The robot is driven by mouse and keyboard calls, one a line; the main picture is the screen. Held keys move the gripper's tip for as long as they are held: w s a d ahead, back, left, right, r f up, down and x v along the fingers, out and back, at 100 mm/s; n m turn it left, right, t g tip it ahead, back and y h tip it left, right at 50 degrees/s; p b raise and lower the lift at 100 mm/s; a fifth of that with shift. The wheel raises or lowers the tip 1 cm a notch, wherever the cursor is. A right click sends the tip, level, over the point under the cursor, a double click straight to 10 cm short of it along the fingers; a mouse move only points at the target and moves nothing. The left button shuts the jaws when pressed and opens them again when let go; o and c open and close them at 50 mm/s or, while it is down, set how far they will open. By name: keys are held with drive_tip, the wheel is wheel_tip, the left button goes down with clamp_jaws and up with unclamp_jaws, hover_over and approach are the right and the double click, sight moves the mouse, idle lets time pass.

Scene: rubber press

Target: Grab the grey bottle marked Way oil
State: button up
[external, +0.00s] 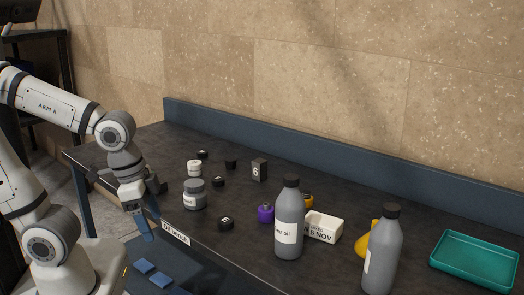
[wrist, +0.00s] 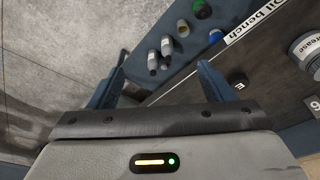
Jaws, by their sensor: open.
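Two grey bottles with black caps stand upright on the bench in the external view. My gripper (external: 147,218) is open and empty at the bench's left front edge, far left of both bottles. The wrist view shows its spread fingers (wrist: 161,68), with small grey bottles (wrist: 152,60) on a lower blue surface beyond them.
The bench (external: 150,150) holds a grey jar (external: 194,196), several black caps, a purple item (external: 265,213), a white box (external: 323,227), a "6" block (external: 259,169) and a yellow item (external: 366,243). A teal tray (external: 478,262) lies far right. A blue rail (external: 340,155) runs behind.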

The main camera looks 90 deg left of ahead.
drive_tip(key=shift+c, duration=1.2)
